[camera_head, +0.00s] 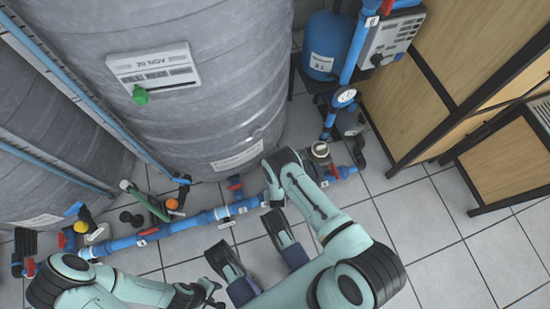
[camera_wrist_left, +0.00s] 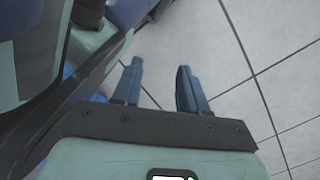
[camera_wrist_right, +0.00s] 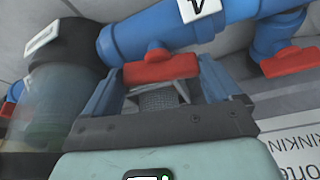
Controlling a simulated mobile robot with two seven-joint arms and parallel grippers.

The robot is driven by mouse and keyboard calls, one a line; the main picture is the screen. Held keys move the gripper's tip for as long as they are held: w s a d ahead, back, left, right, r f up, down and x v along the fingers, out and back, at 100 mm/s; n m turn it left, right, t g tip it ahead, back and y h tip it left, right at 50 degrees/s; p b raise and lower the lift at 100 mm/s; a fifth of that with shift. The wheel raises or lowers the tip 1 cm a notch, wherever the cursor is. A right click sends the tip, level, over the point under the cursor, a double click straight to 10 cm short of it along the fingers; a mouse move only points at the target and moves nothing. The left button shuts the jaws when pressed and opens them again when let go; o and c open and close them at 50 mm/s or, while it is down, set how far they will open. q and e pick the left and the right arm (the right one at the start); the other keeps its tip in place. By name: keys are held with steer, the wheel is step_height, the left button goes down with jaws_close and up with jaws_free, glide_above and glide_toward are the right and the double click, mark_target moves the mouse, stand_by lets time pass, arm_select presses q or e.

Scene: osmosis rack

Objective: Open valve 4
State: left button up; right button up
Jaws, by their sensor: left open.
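In the right wrist view a blue pipe (camera_wrist_right: 160,32) carries a white label with a 4 (camera_wrist_right: 198,8), seen upside down. Below the label is a red valve handle (camera_wrist_right: 162,67). My right gripper (camera_wrist_right: 158,82) is open, with one finger at each side of this handle. I cannot tell whether the fingers touch it. In the head view my right gripper (camera_head: 272,190) is at the blue pipe and covers the handle there. My left gripper (camera_head: 212,290) is low in the head view, open and empty; the left wrist view shows its fingers (camera_wrist_left: 160,80) over floor tiles.
A second red handle (camera_wrist_right: 290,62) is close on the right. A black part (camera_wrist_right: 65,52) is close on the left. A large grey tank (camera_head: 215,90) stands behind the pipe. A wooden cabinet (camera_head: 420,90) stands at the right. The tiled floor (camera_head: 440,250) is clear at lower right.

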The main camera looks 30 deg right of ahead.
steer(key=shift+d+n+y+p, duration=0.1)
steer(key=shift+n+y+p, duration=0.25)
steer(key=shift+n, duration=0.45)
arm_select(q)
steer(key=shift+w+d+r+t, duration=0.1)
steer(key=shift+w+r+t, duration=0.1)
steer(key=shift+w, duration=0.35)
steer(key=shift+w+r+t, duration=0.1)
steer(key=shift+w+r, duration=0.1)
steer(key=shift+w, duration=0.3)
arm_select(e)
steer(key=shift+n+y, duration=0.25)
steer(key=shift+n, duration=0.55)
steer(key=o, duration=0.7)
steer(key=shift+o, duration=0.2)
steer(key=shift+r, duration=0.1)
